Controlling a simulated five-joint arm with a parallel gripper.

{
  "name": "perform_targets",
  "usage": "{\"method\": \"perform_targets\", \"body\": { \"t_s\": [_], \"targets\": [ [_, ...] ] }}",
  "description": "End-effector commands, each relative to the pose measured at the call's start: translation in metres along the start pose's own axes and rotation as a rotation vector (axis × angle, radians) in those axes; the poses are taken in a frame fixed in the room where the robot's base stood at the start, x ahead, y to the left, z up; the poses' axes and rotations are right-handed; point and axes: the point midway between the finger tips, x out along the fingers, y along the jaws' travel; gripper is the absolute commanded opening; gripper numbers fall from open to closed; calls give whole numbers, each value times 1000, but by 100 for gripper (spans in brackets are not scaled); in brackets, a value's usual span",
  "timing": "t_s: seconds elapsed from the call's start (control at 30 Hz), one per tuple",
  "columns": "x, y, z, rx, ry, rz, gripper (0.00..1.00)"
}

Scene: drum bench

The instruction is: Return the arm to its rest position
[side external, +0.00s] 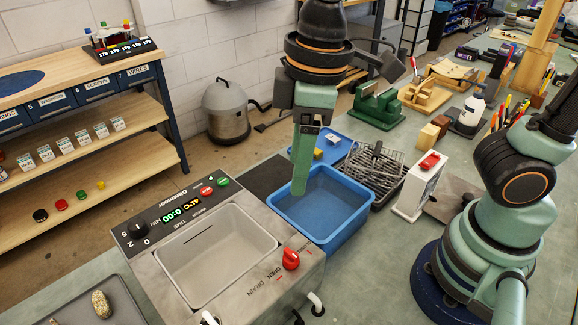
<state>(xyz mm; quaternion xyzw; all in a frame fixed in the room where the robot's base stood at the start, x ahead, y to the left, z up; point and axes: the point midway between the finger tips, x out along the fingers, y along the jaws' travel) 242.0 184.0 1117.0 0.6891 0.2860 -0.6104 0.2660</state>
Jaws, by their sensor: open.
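My gripper (300,186) hangs pointing down at the upper middle of the side external view. Its green jaws overlap from this angle, so the gap between them is hidden. No object shows in the jaws. The tips appear over the left part of the blue tub (349,228); their height above it is hard to tell. My arm's base stands at the right, and part of the arm between base and gripper is out of frame.
A steel tank unit (217,256) with knobs and a red drain valve (290,259) stands left of the tub. A wire basket (377,174) and a white box with a red top (418,187) are right of it. A tray (121,301) lies front left.

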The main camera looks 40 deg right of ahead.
Motion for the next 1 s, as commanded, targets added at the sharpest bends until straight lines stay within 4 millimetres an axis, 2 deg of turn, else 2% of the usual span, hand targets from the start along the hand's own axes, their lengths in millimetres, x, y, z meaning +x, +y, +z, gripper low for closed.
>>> {"method": "perform_targets", "body": {
  "t_s": [0.03,0.2,0.3,0.4,0.6,1.0],
  "targets": [
    [-2,23,8,93,40,17,61],
    [-7,88,40,391,175,88,61],
    [-9,118,62,542,243,135,61],
    [-11,139,81,658,296,177,61],
    [-12,158,101,770,349,223,61],
    [-12,159,102,775,351,225,61]
  ]
}}
